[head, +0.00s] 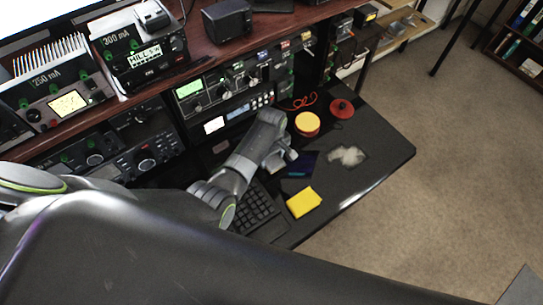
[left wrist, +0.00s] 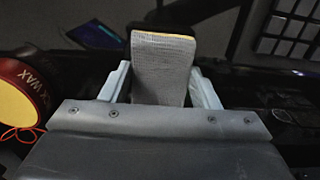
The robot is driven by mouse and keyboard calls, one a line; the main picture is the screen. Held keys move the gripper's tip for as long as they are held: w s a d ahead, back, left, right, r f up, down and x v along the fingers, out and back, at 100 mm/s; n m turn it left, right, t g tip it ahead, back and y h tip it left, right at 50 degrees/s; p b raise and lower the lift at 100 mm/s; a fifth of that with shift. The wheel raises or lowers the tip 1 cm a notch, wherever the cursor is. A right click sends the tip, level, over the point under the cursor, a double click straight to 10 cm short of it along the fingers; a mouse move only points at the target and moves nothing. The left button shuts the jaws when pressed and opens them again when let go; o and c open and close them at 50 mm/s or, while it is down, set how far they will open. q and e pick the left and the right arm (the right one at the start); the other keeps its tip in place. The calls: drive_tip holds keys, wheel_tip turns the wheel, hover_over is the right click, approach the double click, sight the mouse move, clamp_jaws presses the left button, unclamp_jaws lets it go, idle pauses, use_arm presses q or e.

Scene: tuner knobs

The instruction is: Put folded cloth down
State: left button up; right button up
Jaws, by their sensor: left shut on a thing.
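A folded cloth (left wrist: 162,70), grey and finely woven with a yellowish top edge, stands up between the fingers of my left gripper (left wrist: 160,84) in the left wrist view. The pale fingers are shut on its two sides. In the head view my left gripper (head: 286,157) is over the dark bench top (head: 372,135), above the keyboard's far end. The held cloth is hard to make out there. My right gripper is not in view.
A yellow block (head: 303,201) lies beside the keyboard (head: 257,212). A dark blue flat item (head: 300,165) and a whitish patch (head: 347,155) lie near the gripper. A yellow-lidded wax tin (head: 307,124) and a red round object (head: 342,108) stand behind. Radio equipment (head: 235,110) borders the left side.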

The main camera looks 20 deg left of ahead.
use_arm(q)
drive_tip(key=shift+s+f, duration=0.1)
drive_tip(key=shift+f, duration=0.2)
drive_tip(key=o, duration=1)
drive_tip(key=shift+c, duration=0.2)
drive_tip(key=shift+f, duration=0.15)
drive_tip(key=shift+s, duration=0.15)
drive_tip(key=shift+a+r, duration=0.15)
drive_tip(key=shift+r, duration=0.7)
wheel_tip(320, 180, up, 11)
drive_tip(key=shift+w+r, duration=0.15)
drive_tip(key=shift+w, duration=0.1)
